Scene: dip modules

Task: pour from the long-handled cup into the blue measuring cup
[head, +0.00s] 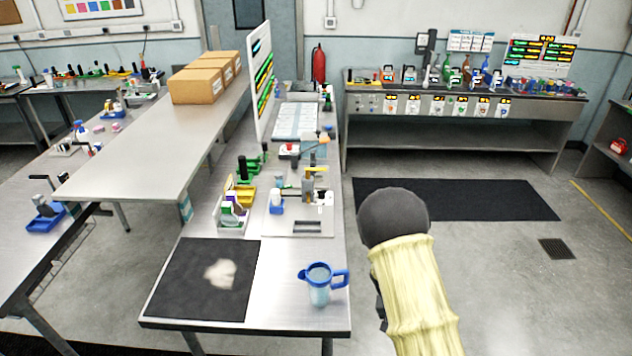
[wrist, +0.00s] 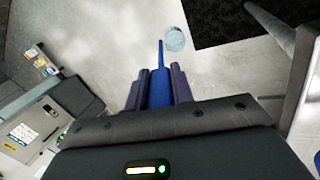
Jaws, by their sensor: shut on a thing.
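The blue measuring cup (head: 319,291) stands upright near the front right corner of the bench, with a blue rim and handle. In the wrist view, my gripper (wrist: 160,78) is shut on the blue handle of the long-handled cup (wrist: 161,58). Its pale, see-through round cup part (wrist: 175,39) shows just beyond the handle's far end. I cannot tell how full it is. In the head view, my forearm hides the gripper and the held cup. The arm is to the right of the bench edge, and the measuring cup is left of it.
A black mat (head: 170,285) with a pale patch lies left of the measuring cup. Behind stand a grey base plate (head: 283,228) with tools and a bin with bottles (head: 232,222). A raised shelf (head: 130,172) with boxes is at the left. Open floor lies right of the bench.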

